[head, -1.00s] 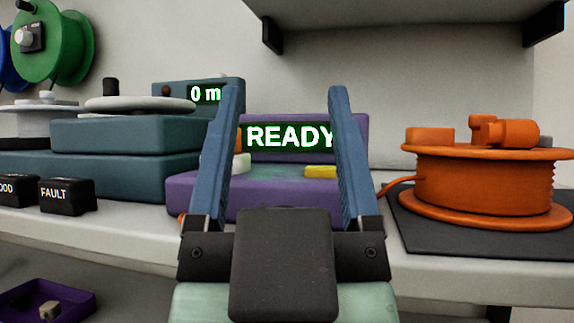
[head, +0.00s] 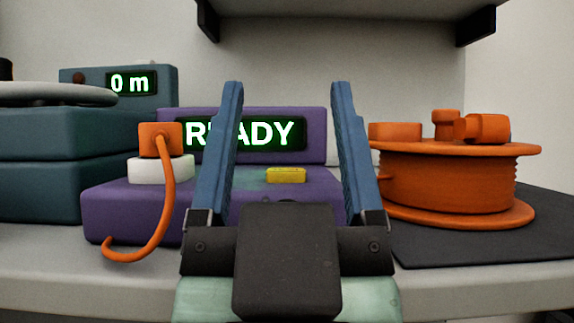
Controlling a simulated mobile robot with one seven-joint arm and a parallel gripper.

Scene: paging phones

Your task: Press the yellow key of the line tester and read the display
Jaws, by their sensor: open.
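The line tester (head: 115,215) is a purple box on the bench, with a raised back panel. Its display (head: 270,132) glows green and reads READY, with the E partly behind my left finger. The yellow key (head: 286,175) sits on the tester's top below the display, and shows between my fingers. A white socket block (head: 160,169) on the tester's left carries an orange plug (head: 160,140) with an orange cable hanging over the front. My gripper (head: 286,90) is open and empty, its two blue fingers upright in the picture in front of the tester.
An orange cable reel (head: 445,185) stands on a black mat (head: 540,215) at the right. A teal machine (head: 40,180) with a 0 m display (head: 130,83) is at the left. A shelf (head: 350,12) hangs above. The bench's front edge (head: 50,265) is clear at left.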

